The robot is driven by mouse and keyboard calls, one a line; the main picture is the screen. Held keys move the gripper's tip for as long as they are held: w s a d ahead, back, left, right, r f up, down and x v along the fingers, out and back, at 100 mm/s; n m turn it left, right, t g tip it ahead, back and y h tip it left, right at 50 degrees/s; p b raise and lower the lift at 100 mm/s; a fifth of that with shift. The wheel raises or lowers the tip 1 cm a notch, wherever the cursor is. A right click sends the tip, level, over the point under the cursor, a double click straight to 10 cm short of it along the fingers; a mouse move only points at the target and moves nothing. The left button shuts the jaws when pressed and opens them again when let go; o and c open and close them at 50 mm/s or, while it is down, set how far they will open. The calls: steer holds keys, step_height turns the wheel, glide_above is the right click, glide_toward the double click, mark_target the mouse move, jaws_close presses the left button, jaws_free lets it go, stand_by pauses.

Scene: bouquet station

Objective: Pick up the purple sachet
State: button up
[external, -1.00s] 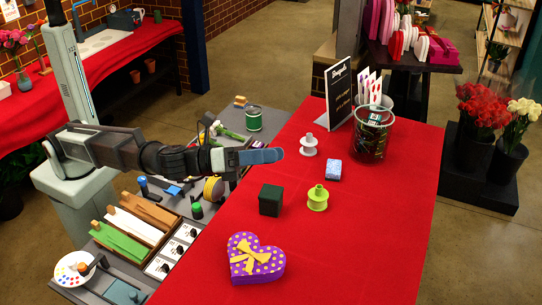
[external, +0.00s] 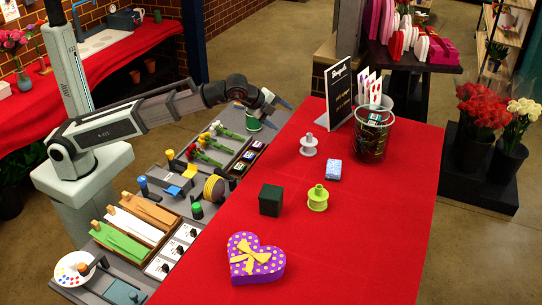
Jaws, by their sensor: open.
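Several small packets (external: 248,156) sit in a row in a dark divided tray at the right side of the grey workbench, beside the red table. They look like sachets, but they are too small for me to tell which one is purple. My gripper (external: 279,114) is open and empty, with its blue-tipped fingers apart. It is raised above the far end of the workbench, near the red table's left edge, beyond the packets and to their right in the picture.
Flower stems (external: 205,150) lie left of the packets. A purple heart box (external: 255,259), dark green box (external: 270,200), lime spool (external: 318,199), white spool (external: 308,145), blue patterned block (external: 333,171) and dark bucket (external: 372,135) stand on the red table (external: 380,235).

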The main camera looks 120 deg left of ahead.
steer(key=s+a+f+n+g+h, duration=0.25)
steer(key=s+a+f, duration=0.2)
steer(key=s, duration=0.35)
steer(key=n+h, duration=0.5)
glide_toward(259, 144)
steer(key=shift+m+t+y, duration=0.25)
steer(key=shift+t, duration=0.3)
steer(key=shift+s+d+x, duration=0.1)
steer(key=shift+s+x, duration=0.05)
steer(key=shift+x, duration=1.15)
steer(key=shift+s+d+x, duration=0.15)
steer(key=shift+x, duration=1.2)
steer(key=shift+s+d+x, duration=0.1)
steer(key=shift+s+x, duration=0.05)
steer(key=shift+x, duration=1.15)
steer(key=shift+f, duration=0.2)
steer(key=shift+c, duration=0.4)
steer(key=c, duration=1)
steer(key=shift+r, duration=0.1)
steer(key=shift+c, duration=0.2)
